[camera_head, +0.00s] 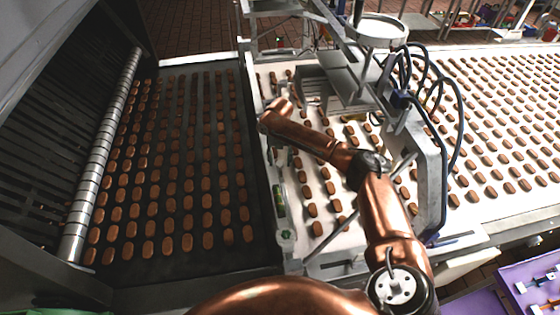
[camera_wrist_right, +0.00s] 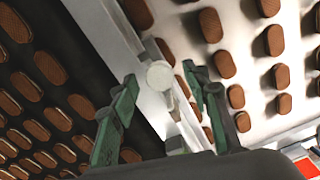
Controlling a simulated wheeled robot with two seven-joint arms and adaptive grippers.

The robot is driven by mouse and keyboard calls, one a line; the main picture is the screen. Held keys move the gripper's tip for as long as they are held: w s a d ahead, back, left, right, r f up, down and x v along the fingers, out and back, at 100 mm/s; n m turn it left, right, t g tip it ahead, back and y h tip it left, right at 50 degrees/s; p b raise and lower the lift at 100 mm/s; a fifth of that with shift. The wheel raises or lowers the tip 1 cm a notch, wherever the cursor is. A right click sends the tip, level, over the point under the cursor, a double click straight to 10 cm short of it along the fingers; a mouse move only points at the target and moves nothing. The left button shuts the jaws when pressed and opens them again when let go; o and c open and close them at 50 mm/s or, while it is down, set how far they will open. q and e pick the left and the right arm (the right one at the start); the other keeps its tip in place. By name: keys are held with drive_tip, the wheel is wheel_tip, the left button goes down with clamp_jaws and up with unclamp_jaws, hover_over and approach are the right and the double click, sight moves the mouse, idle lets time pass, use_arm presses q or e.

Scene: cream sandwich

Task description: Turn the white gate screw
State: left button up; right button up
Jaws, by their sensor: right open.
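The white gate screw (camera_wrist_right: 160,75) shows in the right wrist view as a round pale head on the light metal rail. My right gripper (camera_wrist_right: 159,74) is open in that view, with its dark green fingers one on each side of the screw head in the picture. I cannot tell how far the tips are from it, and no contact is visible. My left gripper does not show.
A dark belt (camera_head: 260,215) with rows of brown biscuits lies left of the rail (camera_head: 252,130). A white belt (camera_head: 480,130) with more biscuits lies right. A metal frame with cables (camera_head: 432,150) stands close to my right arm. A purple tray (camera_head: 510,275) is at lower right.

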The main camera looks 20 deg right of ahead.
sight(280, 163)
wheel_tip(280, 163, up, 12)
drive_tip(key=shift+f, duration=0.2)
idle(0.5)
